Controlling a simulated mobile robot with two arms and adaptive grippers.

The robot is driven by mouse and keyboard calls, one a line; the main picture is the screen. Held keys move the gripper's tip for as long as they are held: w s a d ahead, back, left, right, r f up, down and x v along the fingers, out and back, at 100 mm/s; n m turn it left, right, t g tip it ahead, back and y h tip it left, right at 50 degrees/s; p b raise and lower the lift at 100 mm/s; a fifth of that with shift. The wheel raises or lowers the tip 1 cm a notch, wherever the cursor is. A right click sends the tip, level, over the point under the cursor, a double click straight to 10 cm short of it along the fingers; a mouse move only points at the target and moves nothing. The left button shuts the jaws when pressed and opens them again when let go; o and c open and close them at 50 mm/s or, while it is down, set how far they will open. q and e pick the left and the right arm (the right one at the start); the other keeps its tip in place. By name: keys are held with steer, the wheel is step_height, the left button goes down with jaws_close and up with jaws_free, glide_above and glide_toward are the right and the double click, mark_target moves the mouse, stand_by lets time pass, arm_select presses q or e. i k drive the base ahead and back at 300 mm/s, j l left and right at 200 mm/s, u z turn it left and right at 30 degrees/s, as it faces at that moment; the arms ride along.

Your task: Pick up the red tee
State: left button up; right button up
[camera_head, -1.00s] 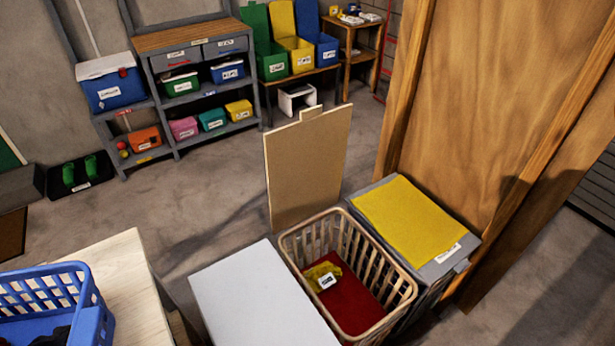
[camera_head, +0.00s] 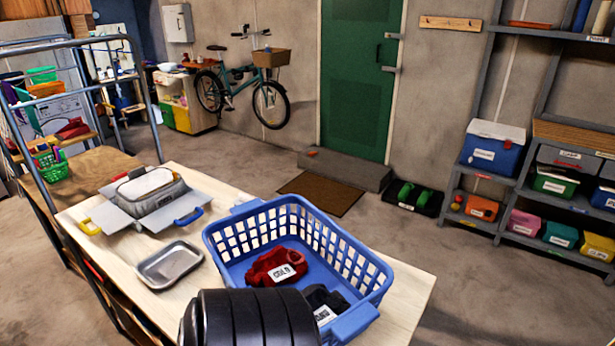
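A crumpled red cloth item (camera_head: 277,267) with a white label lies in the blue laundry basket (camera_head: 219,243) on the light wooden table, toward its left side. It looks like the red tee. A dark cloth item (camera_head: 322,299) with a white label lies beside it, to the right. A black ribbed cylindrical part, apparently mine, covers the front left of the basket. Neither gripper's fingers show.
The table (camera_head: 136,268) also holds a metal tray (camera_head: 169,263) and a grey container with open flaps (camera_head: 150,200). A green basket (camera_head: 52,165) stands on a brown surface at left.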

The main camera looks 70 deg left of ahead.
mark_target(283, 265)
steer(key=k+l+u, duration=0.15)
steer(key=u, duration=0.2)
steer(key=k+u, duration=0.25)
steer(key=u, duration=1.65)
